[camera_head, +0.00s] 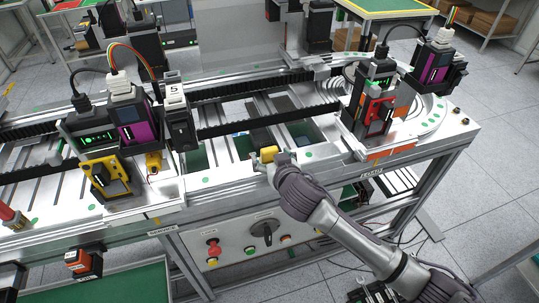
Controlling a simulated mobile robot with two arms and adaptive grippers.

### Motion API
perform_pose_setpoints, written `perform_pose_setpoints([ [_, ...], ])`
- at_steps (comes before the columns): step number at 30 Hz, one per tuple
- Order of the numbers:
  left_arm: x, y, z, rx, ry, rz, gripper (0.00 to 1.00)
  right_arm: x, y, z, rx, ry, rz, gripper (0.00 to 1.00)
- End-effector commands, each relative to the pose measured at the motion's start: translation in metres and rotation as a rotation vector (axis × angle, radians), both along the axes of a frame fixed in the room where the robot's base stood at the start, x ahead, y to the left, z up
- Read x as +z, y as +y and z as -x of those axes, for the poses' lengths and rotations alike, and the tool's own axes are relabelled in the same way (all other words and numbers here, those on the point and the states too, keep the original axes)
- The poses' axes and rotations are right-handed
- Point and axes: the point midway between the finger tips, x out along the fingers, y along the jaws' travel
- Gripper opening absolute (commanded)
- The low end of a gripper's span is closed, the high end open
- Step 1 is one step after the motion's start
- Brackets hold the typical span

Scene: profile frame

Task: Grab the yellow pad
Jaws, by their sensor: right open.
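A small yellow block (267,153), which looks like the yellow pad, is at the front edge of the machine frame, near the middle of the head view. My right arm reaches up from the lower right, and its gripper (278,157) is right at the yellow block. The wrist hides most of the fingers, and I cannot tell whether they touch the block. The right gripper is open. My left gripper is not in view.
A yellow-and-black device (107,178) and a small yellow part (154,162) are on the left of the frame. A red-and-black unit (375,108) stands on the right. A control panel with a black knob (265,229) is below the front edge.

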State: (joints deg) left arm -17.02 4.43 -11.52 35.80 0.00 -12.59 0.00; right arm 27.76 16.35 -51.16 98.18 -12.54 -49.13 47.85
Motion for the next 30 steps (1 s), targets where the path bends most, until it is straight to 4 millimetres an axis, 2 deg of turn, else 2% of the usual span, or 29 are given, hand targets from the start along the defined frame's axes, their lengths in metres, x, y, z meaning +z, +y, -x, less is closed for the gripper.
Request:
perform_pose_setpoints([
  [4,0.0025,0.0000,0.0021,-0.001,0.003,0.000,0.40,-0.0051,0.0053,-0.0127,0.001,0.000,0.000,0.81],
  [12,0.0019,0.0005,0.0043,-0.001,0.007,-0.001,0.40,-0.0071,0.0058,-0.0144,0.001,0.001,-0.002,0.80],
  [24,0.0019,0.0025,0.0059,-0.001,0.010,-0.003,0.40,-0.0068,0.0057,-0.0142,0.001,0.001,-0.002,0.15],
  [30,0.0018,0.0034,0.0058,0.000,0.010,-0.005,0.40,-0.0065,0.0056,-0.0142,0.001,0.000,-0.002,0.15],
])
